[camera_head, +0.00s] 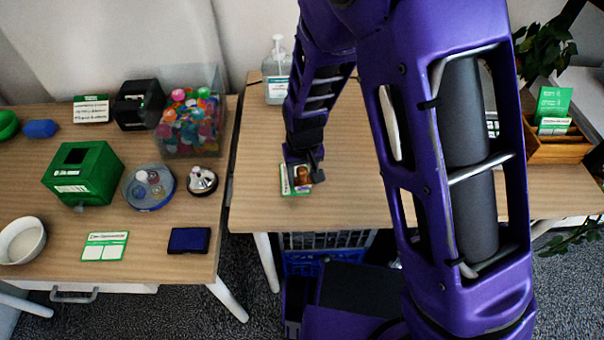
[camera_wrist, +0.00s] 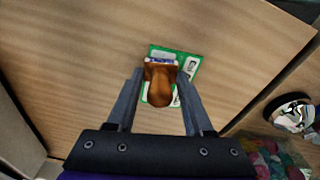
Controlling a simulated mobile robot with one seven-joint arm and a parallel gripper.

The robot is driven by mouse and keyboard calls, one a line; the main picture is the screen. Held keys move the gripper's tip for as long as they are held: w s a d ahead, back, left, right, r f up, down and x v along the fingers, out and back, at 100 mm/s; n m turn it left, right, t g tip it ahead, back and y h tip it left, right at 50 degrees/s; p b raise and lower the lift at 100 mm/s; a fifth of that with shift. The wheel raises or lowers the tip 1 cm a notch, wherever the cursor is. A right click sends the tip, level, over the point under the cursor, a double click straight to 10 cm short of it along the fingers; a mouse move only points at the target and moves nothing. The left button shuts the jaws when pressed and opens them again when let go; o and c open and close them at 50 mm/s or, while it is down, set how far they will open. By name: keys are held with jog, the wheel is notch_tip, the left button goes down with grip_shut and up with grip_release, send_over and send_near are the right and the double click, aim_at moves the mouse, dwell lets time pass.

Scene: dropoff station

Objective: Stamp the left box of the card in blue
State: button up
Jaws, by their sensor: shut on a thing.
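My gripper (camera_head: 306,166) is low over the middle table; its two fingers (camera_wrist: 162,76) are shut on a brown wooden-looking stamp (camera_wrist: 160,92). Another green and white card (camera_head: 104,246), with pale boxes, lies flat on the left table. A dark blue ink pad (camera_head: 189,240) lies to its right, near the table's front edge.
The left table holds a green box (camera_head: 86,174), a white bowl (camera_head: 21,240), a round tray with small items (camera_head: 150,188) and a clear bin of colourful pieces (camera_head: 190,122). A pump bottle (camera_head: 277,72) stands behind my arm. The middle table is mostly clear.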

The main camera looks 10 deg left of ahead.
jog(key=shift+s, duration=0.1)
jog(key=shift+r+p, duration=2.65)
jog(key=shift+r, duration=0.85)
